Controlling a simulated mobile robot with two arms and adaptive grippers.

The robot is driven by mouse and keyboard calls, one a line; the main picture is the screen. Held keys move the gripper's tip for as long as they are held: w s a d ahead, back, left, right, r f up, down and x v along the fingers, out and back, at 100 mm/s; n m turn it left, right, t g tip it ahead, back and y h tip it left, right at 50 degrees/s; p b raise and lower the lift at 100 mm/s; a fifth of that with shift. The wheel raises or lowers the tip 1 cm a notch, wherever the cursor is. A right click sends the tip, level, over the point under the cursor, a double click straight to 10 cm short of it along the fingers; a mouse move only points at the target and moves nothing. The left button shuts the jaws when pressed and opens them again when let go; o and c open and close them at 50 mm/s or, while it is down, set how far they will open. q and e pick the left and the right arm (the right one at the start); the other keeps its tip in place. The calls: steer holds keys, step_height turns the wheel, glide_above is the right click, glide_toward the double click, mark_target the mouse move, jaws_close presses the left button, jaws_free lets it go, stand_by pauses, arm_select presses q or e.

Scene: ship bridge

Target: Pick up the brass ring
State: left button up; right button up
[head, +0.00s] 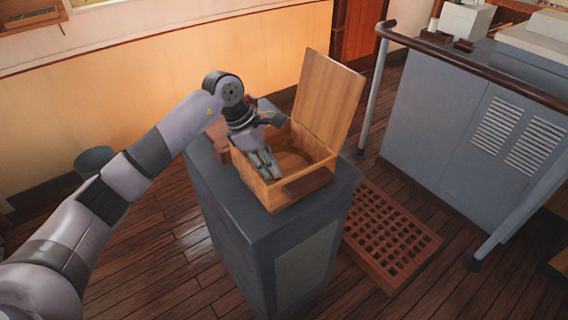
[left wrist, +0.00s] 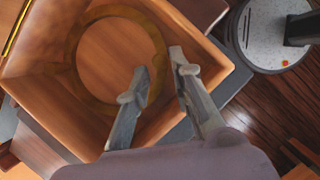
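The brass ring (left wrist: 112,11) is a wide, dull gold band lying inside an open wooden box (left wrist: 35,103). In the head view the box (head: 316,177) stands on a grey pedestal with its lid up, and the ring is partly hidden by the gripper and box walls. My left gripper (head: 270,166) reaches down into the box. In the left wrist view its two fingers (left wrist: 160,62) are apart with nothing clamped, and the ring's near-right band appears between the tips. Contact cannot be told. My right gripper is in neither view.
The grey pedestal (head: 230,204) has little bare top around the box. The raised lid (head: 328,100) stands at the box's back right. A handrail (head: 470,68) and grey console (head: 450,125) are to the right. A wooden grating (head: 390,235) lies on the floor.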

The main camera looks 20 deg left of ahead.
arm_select(q)
steer(key=p+x, duration=0.1)
steer(key=x, duration=0.4)
steer(key=shift+a, duration=0.1)
jaws_close()
steer(key=shift+r, duration=0.1)
